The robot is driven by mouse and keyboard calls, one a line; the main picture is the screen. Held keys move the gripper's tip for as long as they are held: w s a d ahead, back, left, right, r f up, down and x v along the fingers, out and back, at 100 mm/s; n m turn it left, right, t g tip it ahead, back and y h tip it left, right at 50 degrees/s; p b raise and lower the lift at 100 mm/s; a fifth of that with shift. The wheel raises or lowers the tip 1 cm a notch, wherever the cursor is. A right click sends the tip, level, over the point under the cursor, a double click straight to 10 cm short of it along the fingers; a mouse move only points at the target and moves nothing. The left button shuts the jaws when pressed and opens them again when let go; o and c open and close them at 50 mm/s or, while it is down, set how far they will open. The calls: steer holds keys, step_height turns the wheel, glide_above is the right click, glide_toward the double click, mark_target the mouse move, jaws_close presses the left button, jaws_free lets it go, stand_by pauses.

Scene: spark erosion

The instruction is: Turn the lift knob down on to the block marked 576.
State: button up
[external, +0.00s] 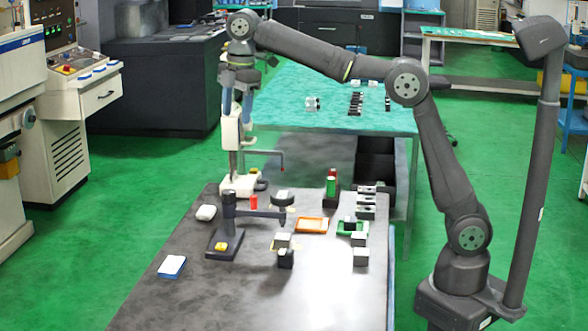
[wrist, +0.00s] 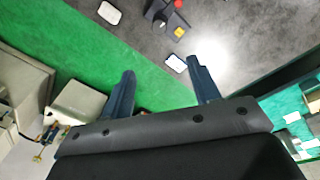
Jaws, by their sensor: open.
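A dark stand with a column (external: 229,208) and a flat base (external: 222,246) stands on the bench, with an arm reaching right. A round, light-topped dark knob (external: 283,195) sits above the arm's right end and is probably the lift knob. Below that end is a light grey block (external: 283,240), with a dark block (external: 286,259) just under it in the picture. No marking 576 can be read. My gripper (external: 238,112) is open and empty, high above the bench's far left.
A white-bodied upright device (external: 232,131) stands behind the stand, close to my gripper in the picture. An orange tray (external: 312,225), a green tray (external: 343,228) and several small blocks (external: 361,257) lie right. A blue-white pad (external: 172,266) lies front left. The front bench is clear.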

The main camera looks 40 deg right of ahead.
mark_target(229, 191)
steer(key=f+n, duration=0.1)
steer(key=f, duration=0.6)
steer(key=w+a+f+n, duration=0.1)
steer(key=f, duration=0.6)
steer(key=a+f+n, duration=0.1)
steer(key=f, duration=0.6)
steer(key=shift+w+f+n+g+h, duration=0.1)
steer(key=shift+w+n+g+h, duration=0.3)
steer(key=c, duration=1)
